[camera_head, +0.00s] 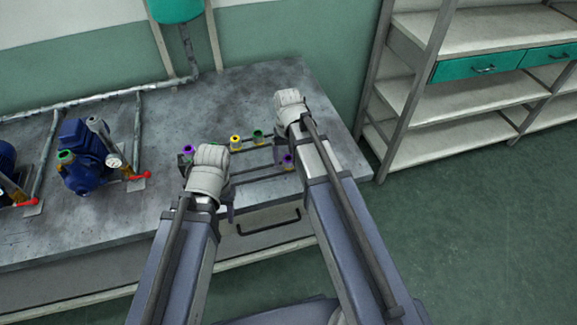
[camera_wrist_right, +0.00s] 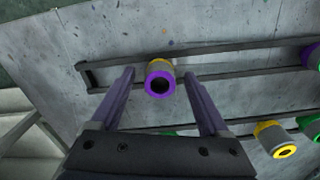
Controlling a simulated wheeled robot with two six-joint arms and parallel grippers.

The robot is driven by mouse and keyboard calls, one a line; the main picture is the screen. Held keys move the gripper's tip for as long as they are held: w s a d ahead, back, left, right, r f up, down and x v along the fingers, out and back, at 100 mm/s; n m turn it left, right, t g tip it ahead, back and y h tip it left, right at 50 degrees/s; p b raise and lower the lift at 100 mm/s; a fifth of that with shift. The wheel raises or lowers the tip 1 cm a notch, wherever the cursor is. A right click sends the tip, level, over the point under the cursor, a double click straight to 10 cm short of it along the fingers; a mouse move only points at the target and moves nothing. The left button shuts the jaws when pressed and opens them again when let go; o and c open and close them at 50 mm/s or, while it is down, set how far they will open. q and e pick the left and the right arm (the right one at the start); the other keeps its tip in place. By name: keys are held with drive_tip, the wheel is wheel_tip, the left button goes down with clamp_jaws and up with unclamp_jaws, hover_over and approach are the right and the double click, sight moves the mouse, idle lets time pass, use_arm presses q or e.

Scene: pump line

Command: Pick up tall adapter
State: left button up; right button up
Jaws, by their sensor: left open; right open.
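Small adapters with coloured rings sit in a dark rack on the bench. A purple-ringed adapter (camera_wrist_right: 160,77) stands between the two fingers of my right gripper (camera_wrist_right: 160,86), which is open and empty; a gap shows on both sides. It also shows in the head view (camera_head: 288,161) beside that arm. Another purple-ringed one (camera_head: 188,150), a yellow one (camera_head: 236,142) and a green one (camera_head: 258,136) stand further left. I cannot tell which is the tall one. My left gripper (camera_head: 207,178) is over the bench's front part; its fingers are mostly hidden by its own wrist.
Rack bars (camera_wrist_right: 230,60) run beside the adapters. A blue pump (camera_head: 82,170) with a green ring and red-ended lever stands on the bench (camera_head: 100,230) to the left. White shelving (camera_head: 455,90) stands at the right. Bare bench lies between pump and rack.

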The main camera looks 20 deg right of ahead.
drive_tip(key=shift+c, duration=0.4)
clamp_jaws()
